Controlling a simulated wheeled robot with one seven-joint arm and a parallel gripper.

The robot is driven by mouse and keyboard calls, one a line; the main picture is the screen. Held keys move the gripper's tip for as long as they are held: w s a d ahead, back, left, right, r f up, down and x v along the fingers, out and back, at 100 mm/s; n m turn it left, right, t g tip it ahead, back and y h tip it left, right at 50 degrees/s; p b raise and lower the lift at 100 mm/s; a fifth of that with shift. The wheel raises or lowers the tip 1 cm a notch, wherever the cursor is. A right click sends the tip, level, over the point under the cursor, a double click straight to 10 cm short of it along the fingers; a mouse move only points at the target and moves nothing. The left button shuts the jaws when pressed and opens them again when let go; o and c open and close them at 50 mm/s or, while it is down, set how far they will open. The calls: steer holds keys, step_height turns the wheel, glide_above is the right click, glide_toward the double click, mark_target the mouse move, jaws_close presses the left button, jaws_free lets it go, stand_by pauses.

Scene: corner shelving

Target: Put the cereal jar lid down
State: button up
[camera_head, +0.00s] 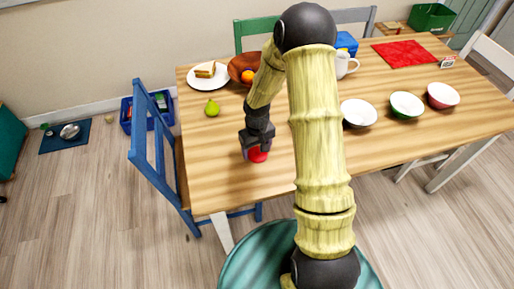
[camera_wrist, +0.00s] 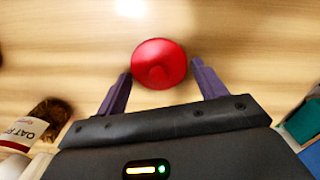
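In the head view the lid (camera_head: 258,155) shows as a red patch at the front left of the wooden table (camera_head: 225,185), directly under my gripper (camera_head: 255,148). My gripper (camera_wrist: 161,67) has its two purple fingers apart, one on each side of the lid, with a narrow gap visible at the right finger. The lid appears to lie on the tabletop, but its underside is hidden. A container with an oat label (camera_wrist: 27,128) shows at the left of the wrist view.
Several bowls, including a white one (camera_head: 358,113), stand to the right. A blue chair (camera_head: 160,150) is at the left edge. Tabletop around the lid is clear.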

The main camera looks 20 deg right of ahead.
mark_target(257, 149)
steer(key=shift+o, duration=0.9)
step_height(257, 149, up, 12)
steer(key=p, duration=0.1)
steer(key=shift+r, duration=0.2)
steer(key=s+r+m+t, duration=0.1)
steer(key=s+r, duration=0.2)
steer(key=s, duration=0.4)
steer(key=s+r+m+t, duration=0.1)
steer(key=s+r, duration=0.3)
steer(key=s, duration=0.4)
steer(key=shift+r+m+t, duration=0.15)
steer(key=shift+m+t, duration=0.15)
